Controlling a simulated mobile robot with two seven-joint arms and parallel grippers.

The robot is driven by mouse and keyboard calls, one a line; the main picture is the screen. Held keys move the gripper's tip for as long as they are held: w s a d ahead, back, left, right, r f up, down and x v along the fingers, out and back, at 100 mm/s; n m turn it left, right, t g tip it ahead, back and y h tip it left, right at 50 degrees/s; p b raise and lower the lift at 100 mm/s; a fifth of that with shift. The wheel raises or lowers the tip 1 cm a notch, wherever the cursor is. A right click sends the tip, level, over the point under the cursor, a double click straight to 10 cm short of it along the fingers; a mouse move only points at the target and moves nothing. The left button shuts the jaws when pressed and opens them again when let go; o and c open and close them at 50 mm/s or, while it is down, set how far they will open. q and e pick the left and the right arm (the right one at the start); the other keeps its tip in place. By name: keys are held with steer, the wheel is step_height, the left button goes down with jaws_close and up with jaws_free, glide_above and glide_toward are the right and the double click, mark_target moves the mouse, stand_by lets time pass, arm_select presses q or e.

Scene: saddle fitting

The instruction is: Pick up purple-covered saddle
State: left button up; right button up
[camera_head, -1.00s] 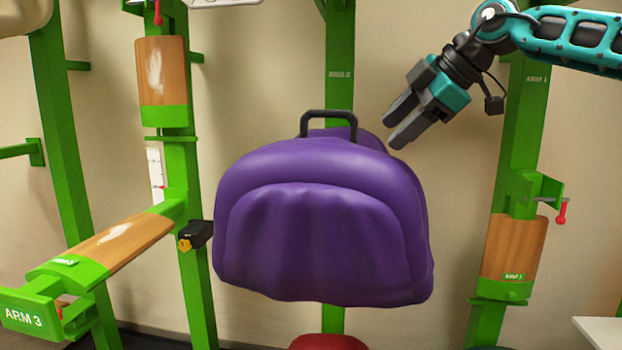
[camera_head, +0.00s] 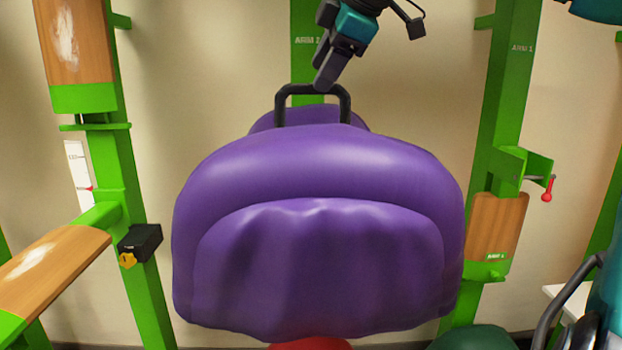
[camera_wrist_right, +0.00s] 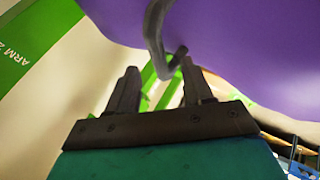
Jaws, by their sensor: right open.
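The purple-covered saddle (camera_head: 320,250) fills the middle of the head view, its broad padded end facing me. A black handle (camera_head: 278,104) stands up from its top. My right gripper (camera_head: 325,82) points down at the handle's top bar from above and behind. In the right wrist view the gripper (camera_wrist_right: 162,78) is open, with its two fingers apart. The grey handle (camera_wrist_right: 155,28) shows near and beyond the fingertips, against the purple cover (camera_wrist_right: 250,45). I cannot tell whether the fingers touch the handle. My left gripper is not in view.
A green post (camera_head: 304,65) stands behind the saddle. Green frames with wooden pads stand at left (camera_head: 75,45) and right (camera_head: 497,225). A black box with a yellow knob (camera_head: 139,243) sits left of the saddle. Something red (camera_head: 310,344) shows under it.

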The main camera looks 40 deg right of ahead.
steer(key=p+x, duration=0.1)
steer(key=x, duration=0.6)
steer(key=shift+w+d, duration=0.1)
steer(key=shift+w, duration=0.05)
steer(key=shift+c, duration=0.4)
jaws_close()
stand_by(0.8)
steer(key=shift+r, duration=0.2)
